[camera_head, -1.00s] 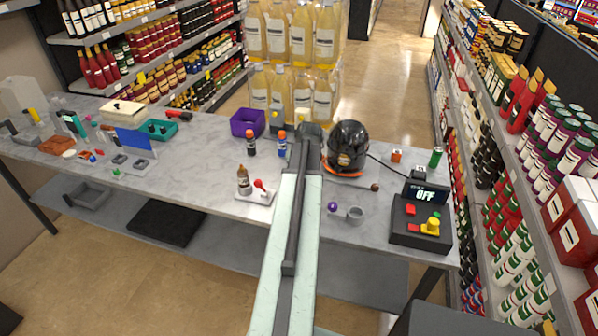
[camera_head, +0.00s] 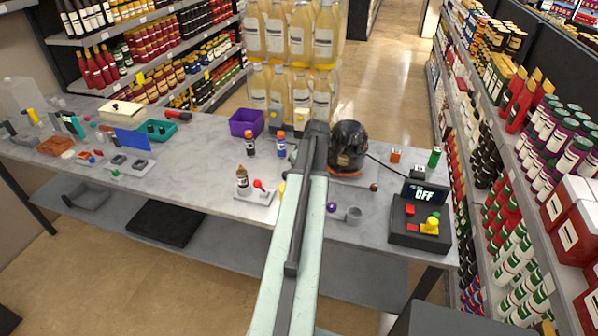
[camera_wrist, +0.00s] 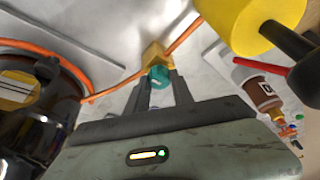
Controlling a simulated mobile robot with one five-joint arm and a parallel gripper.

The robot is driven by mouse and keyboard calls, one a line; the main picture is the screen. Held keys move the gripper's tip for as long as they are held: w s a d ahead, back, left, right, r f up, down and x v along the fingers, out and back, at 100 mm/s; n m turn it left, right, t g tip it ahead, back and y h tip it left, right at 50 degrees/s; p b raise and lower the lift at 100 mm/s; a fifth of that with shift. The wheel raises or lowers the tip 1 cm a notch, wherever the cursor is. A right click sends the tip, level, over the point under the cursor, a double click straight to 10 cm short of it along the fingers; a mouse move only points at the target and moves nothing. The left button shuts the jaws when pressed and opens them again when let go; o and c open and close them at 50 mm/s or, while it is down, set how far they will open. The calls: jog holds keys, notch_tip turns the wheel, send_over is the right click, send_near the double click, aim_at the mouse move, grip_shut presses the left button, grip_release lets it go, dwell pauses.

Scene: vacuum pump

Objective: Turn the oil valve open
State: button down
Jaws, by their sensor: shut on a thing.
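In the wrist view, my gripper (camera_wrist: 158,95) is shut on a small teal round knob (camera_wrist: 159,76), which I take to be the oil valve's handle. The knob sits against a brass-yellow block (camera_wrist: 154,54). A thin orange hose (camera_wrist: 108,93) runs from both sides of this block. The black pump body (camera_wrist: 32,120) with a yellow label stands at the left. In the head view it is the glossy black dome (camera_head: 349,142) on the table. My arm hides the gripper and the valve there.
A large yellow cylinder with a black rod (camera_wrist: 250,22) looms close at upper right in the wrist view. A brown bottle (camera_head: 242,176) and a red-knobbed lever (camera_head: 258,185) stand left of my arm. A control box (camera_head: 420,225) reading OFF is at the right.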

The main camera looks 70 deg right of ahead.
jog(key=c, duration=1.1)
grip_release()
jog(key=p+v, duration=0.7)
jog(key=shift+s+a+r, duration=0.2)
jog(key=shift+r, duration=0.15)
